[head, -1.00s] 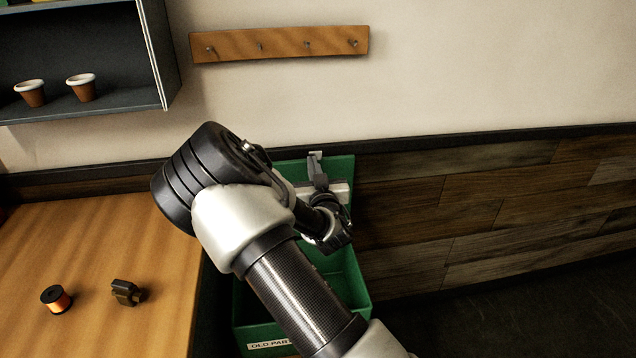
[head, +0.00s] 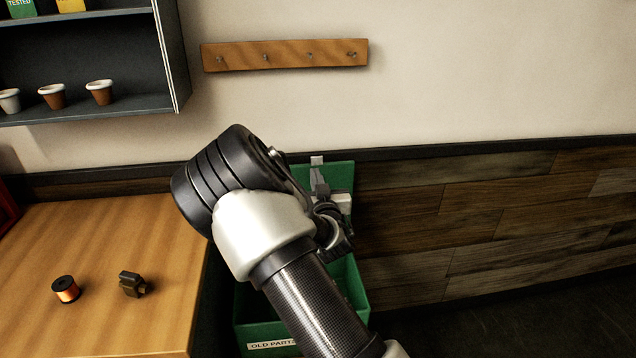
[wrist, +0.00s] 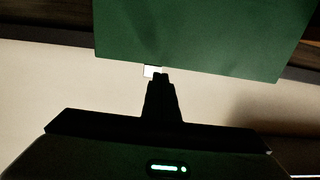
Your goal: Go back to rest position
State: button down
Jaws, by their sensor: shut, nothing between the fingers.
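My gripper (head: 318,182) is in front of the upright back panel of the green bin, partly hidden behind my own arm in the head view. In the wrist view my gripper (wrist: 158,80) shows as a dark shape with its fingers together and nothing between them. A small pale tab shows at the fingertips, at the edge of the green panel (wrist: 200,40); I cannot tell whether they touch.
The green bin (head: 352,285) marked "OLD PART..." stands right of the wooden table (head: 120,240). On the table are an orange-wound spool (head: 66,289) and a dark small part (head: 133,284). A shelf (head: 110,110) with pots and a peg rail (head: 285,55) hang on the wall.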

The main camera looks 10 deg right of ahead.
jog(key=s+d+r+g, duration=0.1)
jog(key=s+r+g, duration=0.3)
jog(key=s, duration=1.1)
jog(key=s+d+r+g, duration=0.1)
jog(key=s+r+g, duration=0.3)
jog(key=s, duration=1)
jog(key=s+d+r+g, duration=0.1)
jog(key=s+r+g, duration=0.3)
jog(key=s, duration=1.1)
notch_tip(320, 180, up, 13)
jog(key=p, duration=1.3)
jog(key=shift+w, duration=0.3)
jog(key=shift+a+f, duration=0.1)
